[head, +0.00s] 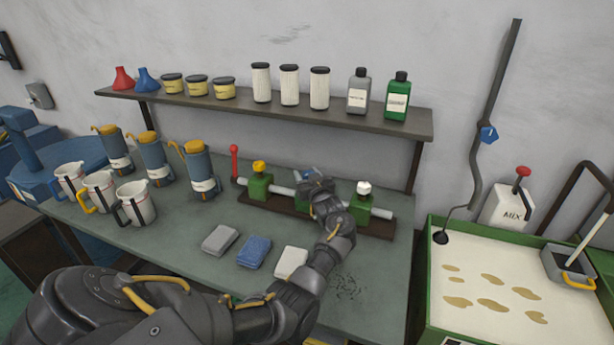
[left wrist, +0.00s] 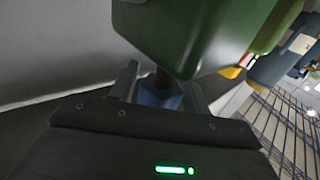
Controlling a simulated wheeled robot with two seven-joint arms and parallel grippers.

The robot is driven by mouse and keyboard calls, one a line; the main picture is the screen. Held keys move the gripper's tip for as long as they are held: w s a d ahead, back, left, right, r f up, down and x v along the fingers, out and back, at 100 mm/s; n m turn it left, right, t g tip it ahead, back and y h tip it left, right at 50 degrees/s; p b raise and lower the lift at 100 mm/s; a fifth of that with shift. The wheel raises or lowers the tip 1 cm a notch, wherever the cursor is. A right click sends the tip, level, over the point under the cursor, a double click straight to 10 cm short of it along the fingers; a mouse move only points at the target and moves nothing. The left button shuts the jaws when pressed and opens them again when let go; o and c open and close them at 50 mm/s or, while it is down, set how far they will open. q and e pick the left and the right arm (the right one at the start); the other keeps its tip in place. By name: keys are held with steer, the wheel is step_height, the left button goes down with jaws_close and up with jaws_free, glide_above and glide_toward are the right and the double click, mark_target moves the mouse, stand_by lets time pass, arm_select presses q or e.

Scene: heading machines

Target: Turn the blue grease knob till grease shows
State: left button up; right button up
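A dark bar on the bench carries several green blocks with knobs on top: a yellow knob (head: 259,166), the blue grease knob (head: 307,173) and a white knob (head: 364,187). My left gripper (head: 314,182) reaches over the middle block and hides most of it. In the left wrist view the blue knob (left wrist: 160,92) sits between the two fingers, which look closed against its sides, with a green block (left wrist: 195,30) close by. I see no grease at the middle block; the gripper covers much of it. My right gripper is in neither view.
A red-topped lever (head: 234,163) stands at the bar's left end. Grey, blue and white pads (head: 254,252) lie in front. Jugs (head: 135,205) and blue canisters (head: 198,172) stand left. A shelf (head: 270,112) runs above; a green-rimmed tray (head: 428,290) is at right.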

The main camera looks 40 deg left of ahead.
arm_select(q)
steer(key=shift+o, duration=1.1)
steer(key=b+v, duration=0.2)
steer(key=v, duration=0.8)
steer(key=shift+s+d, duration=0.3)
